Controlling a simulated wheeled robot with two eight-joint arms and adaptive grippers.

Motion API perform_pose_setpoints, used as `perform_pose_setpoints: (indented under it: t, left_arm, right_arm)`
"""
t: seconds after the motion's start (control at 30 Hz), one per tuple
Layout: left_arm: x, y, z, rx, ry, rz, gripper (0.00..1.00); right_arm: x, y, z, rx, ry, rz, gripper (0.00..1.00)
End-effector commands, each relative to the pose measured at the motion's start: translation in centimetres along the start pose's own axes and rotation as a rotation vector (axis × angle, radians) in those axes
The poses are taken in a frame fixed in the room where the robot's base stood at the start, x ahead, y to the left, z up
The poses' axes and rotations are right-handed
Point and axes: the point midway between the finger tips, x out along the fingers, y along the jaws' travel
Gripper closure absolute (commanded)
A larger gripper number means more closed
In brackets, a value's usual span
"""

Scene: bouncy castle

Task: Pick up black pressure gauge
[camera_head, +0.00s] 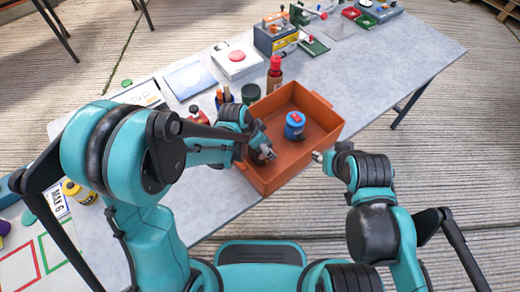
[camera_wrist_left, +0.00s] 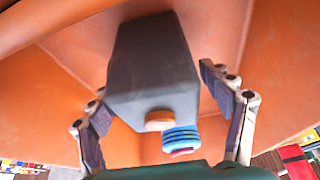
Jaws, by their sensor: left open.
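My left gripper (camera_head: 266,153) reaches into the orange bin (camera_head: 328,113), inside its left wall. In the left wrist view the open fingers (camera_wrist_left: 168,110) stand either side of a dark grey block-shaped thing (camera_wrist_left: 152,65) with an orange disc at its end. I see no dial, so I cannot tell surely that this is the black pressure gauge. Clear gaps show between it and the fingers. A blue can with a red top (camera_head: 294,125) stands in the bin, right of the gripper. My right gripper (camera_head: 318,157) is by the bin's front right wall; its fingers are too small to read.
The bin sits on a grey table (camera_head: 405,55). A red-capped bottle (camera_head: 275,77) and a dark green cup (camera_head: 250,93) stand behind it. Instruments and small trays line the far side. The table's right part is mostly clear. The bin's walls surround my left gripper.

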Motion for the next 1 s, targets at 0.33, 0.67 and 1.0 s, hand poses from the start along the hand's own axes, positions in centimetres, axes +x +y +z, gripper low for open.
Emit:
perform_pose_setpoints:
  t: [0.33,0.67,1.0]
  left_arm:
    - [-0.2,0.0,0.0,0.000,0.000,0.000,0.81]
    - [-0.6,0.0,-0.2,0.000,0.001,0.000,0.90]
    - [-6.6,0.0,-2.7,0.000,0.001,0.000,0.90]
  right_arm:
    - [-0.1,0.0,-0.1,0.000,0.000,0.000,0.60]
    - [-0.3,0.0,-0.2,0.000,0.000,0.000,0.60]
    - [-2.7,0.0,-1.9,0.000,0.000,0.000,0.60]
